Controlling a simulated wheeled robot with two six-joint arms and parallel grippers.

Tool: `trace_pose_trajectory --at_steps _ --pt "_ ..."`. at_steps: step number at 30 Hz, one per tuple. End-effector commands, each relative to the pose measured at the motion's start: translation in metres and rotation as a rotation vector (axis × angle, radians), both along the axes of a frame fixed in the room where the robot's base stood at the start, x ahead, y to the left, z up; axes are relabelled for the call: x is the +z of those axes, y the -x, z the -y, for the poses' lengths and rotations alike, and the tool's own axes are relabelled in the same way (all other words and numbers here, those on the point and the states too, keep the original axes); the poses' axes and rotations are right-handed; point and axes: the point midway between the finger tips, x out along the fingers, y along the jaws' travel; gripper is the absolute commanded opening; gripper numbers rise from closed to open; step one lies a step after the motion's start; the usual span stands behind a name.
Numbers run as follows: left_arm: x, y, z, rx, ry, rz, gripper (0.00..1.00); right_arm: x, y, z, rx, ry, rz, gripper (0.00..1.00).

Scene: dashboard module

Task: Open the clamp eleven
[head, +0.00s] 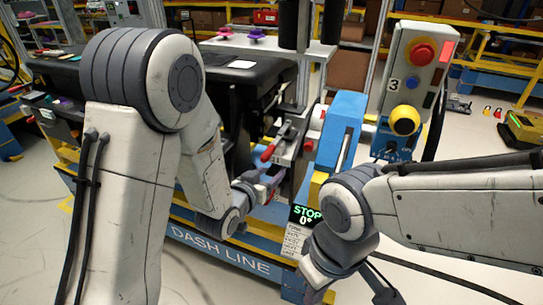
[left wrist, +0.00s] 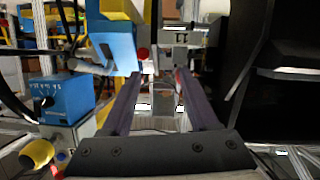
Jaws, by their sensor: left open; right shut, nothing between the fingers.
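The clamp (head: 290,140) is a grey metal toggle clamp with a red-tipped handle (head: 267,153), on the fixture at the middle of the head view. In the left wrist view a grey block (left wrist: 181,38) with a mark like 11 stands just beyond my fingertips. My left gripper (head: 272,184) is open, just below the red handle tip in the head view. Its two dark fingers (left wrist: 160,72) show apart in the left wrist view; a small red part shows near the right fingertip. My right gripper (head: 318,290) is low at the bottom middle, away from the clamp, partly hidden by its wrist.
A blue and yellow tool body (head: 341,130) stands right of the clamp, above a display reading STOP 0° (head: 306,215). A control box (head: 413,70) with red and yellow buttons is further right. The black dashboard module (head: 245,75) lies behind left, over a blue DASH LINE beam (head: 225,250).

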Motion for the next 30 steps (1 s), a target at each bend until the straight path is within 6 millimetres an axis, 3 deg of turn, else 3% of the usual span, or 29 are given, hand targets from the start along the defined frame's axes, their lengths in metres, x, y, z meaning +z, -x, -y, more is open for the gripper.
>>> trace_pose_trajectory --at_steps 1,11,17,24,30 --pt "-0.009 -0.005 -0.009 0.016 0.031 0.045 0.61 -0.009 0.000 0.000 0.000 0.000 0.000 0.00" --pt "-0.001 -0.013 -0.035 0.059 0.157 0.251 0.61 -0.019 0.000 0.000 0.000 0.000 0.000 0.00" --pt "0.004 -0.032 -0.029 0.058 0.164 0.264 0.61 -0.010 0.000 0.000 0.000 0.000 0.000 0.00" --pt "0.004 -0.076 -0.015 0.059 0.163 0.264 0.61 0.004 0.000 0.000 0.000 0.000 0.000 0.00" --pt "0.002 -0.102 -0.006 0.058 0.162 0.262 0.61 0.011 0.000 0.000 0.000 0.000 0.000 0.00"
